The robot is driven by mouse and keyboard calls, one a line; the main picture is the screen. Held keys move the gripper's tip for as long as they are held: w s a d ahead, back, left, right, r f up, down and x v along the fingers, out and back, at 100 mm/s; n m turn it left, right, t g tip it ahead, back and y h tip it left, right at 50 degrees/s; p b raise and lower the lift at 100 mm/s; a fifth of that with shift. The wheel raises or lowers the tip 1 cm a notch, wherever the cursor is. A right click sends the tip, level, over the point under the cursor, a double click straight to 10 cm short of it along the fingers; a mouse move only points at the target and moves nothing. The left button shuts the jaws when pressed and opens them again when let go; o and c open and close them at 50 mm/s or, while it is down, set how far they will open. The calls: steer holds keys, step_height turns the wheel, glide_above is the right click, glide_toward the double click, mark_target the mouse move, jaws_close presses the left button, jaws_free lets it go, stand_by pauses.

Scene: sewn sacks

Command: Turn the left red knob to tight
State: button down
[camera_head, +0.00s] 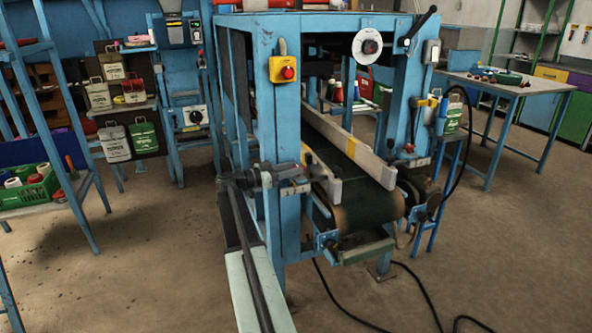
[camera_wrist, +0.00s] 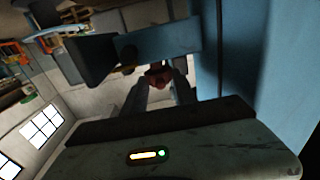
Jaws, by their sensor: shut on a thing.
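The left red knob (camera_wrist: 157,76) shows dark red between my gripper's two fingers in the wrist view. My gripper (camera_wrist: 165,88) is shut on it. In the head view my gripper (camera_head: 284,175) reaches in from the left at the front left post of the blue conveyor frame (camera_head: 278,125). There it hides most or all of the left knob. A small pale marked plate (camera_head: 296,188) sits just below the gripper; its marks are too small to read. The right red knob (camera_head: 409,148) is on the right post, above a similar plate (camera_head: 412,163).
The conveyor belt (camera_head: 368,190) runs between pale side rails (camera_head: 350,145). A yellow box with a red button (camera_head: 283,69) is higher on the left post. Black cables (camera_head: 400,268) lie on the floor at the front. Sacks (camera_head: 115,140) hang at the back left.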

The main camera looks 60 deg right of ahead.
steer(key=shift+f+m+g+y, duration=0.15)
steer(key=shift+m+g+y, duration=0.15)
steer(key=shift+m+g, duration=0.15)
steer(key=c, duration=1.4)
jaws_free()
steer(key=o, duration=0.4)
steer(key=shift+d, duration=0.1)
steer(key=shift+w+d+f, duration=0.1)
steer(key=shift+f, duration=0.1)
steer(key=shift+r, duration=0.1)
steer(key=v, duration=0.7)
steer(key=shift+w+a, duration=0.15)
steer(key=shift+a, duration=0.2)
steer(key=shift+w, duration=0.1)
